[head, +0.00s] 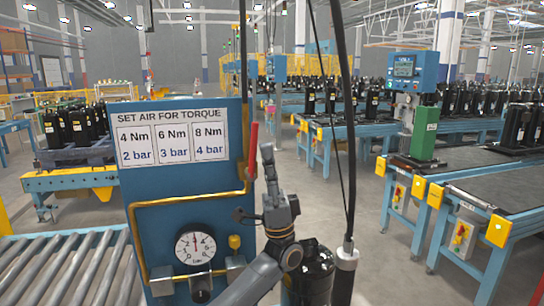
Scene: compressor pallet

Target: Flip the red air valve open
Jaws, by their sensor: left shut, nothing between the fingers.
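The red air valve handle (254,138) stands upright at the right edge of the blue panel, near the yellow pipe. My left gripper (267,152) is just right of the handle, with its fingers shut, empty and pointing up. In the picture a narrow gap shows between the fingertips and the handle; I cannot tell whether they touch lower down. The valve body below the handle is hard to make out. My right gripper is out of view.
The blue panel (240,110) carries a torque and pressure sign (172,133) and a round gauge (195,248). A yellow pipe (180,199) runs across it. Black hoses (319,95) hang right of my gripper, above a black compressor (315,270). A roller conveyor (70,268) lies left.

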